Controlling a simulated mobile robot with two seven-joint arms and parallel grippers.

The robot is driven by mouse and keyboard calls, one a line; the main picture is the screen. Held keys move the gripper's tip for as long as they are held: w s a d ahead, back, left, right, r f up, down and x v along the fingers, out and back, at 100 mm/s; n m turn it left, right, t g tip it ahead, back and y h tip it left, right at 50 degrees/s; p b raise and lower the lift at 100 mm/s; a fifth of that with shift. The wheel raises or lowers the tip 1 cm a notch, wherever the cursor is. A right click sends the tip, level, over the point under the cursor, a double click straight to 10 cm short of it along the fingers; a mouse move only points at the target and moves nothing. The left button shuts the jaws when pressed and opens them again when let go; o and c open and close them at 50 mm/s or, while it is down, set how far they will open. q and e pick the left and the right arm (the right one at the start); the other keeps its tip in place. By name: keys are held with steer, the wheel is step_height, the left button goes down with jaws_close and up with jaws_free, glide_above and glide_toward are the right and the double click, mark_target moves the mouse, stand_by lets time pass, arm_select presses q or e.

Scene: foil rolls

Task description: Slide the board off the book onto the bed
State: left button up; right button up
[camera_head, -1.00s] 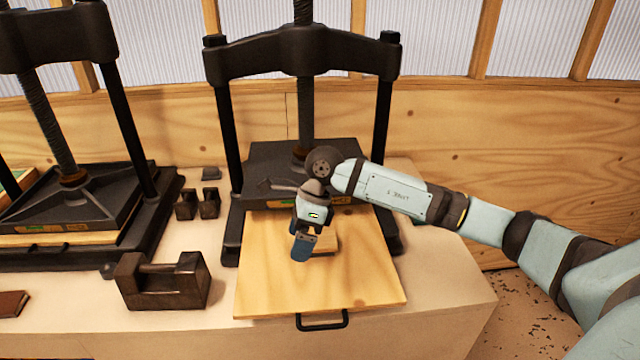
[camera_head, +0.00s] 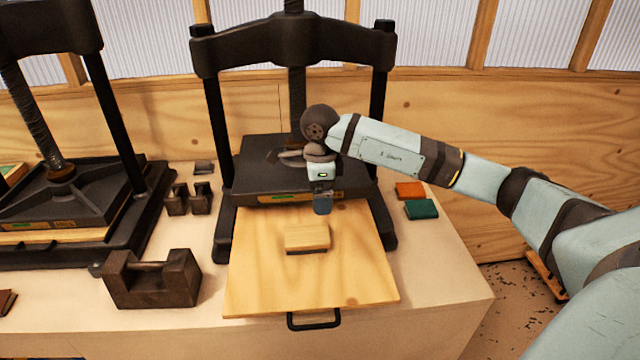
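A small light-wood board (camera_head: 307,235) lies near the middle of the pale wooden bed (camera_head: 350,283). A thin dark edge, which looks like the book (camera_head: 307,252), shows under the board's front side; the rest of it is hidden. My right gripper (camera_head: 323,205) points down just behind the board, near the press's dark plate (camera_head: 250,178). It looks apart from the board. My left gripper is out of view.
The press frame (camera_head: 214,135) has posts on both sides of the bed. A bed handle (camera_head: 313,320) sticks out in front. A metal block (camera_head: 151,280) stands left. An orange book (camera_head: 410,190) and a green book (camera_head: 421,209) lie right. A second press (camera_head: 75,205) is far left.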

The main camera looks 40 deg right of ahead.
mark_target(319, 233)
step_height(319, 233, down, 11)
steer(key=shift+r+p, duration=0.2)
steer(key=shift+p, duration=0.8)
steer(key=shift+f, duration=0.75)
steer(key=c, duration=0.8)
steer(key=shift+a, duration=0.1)
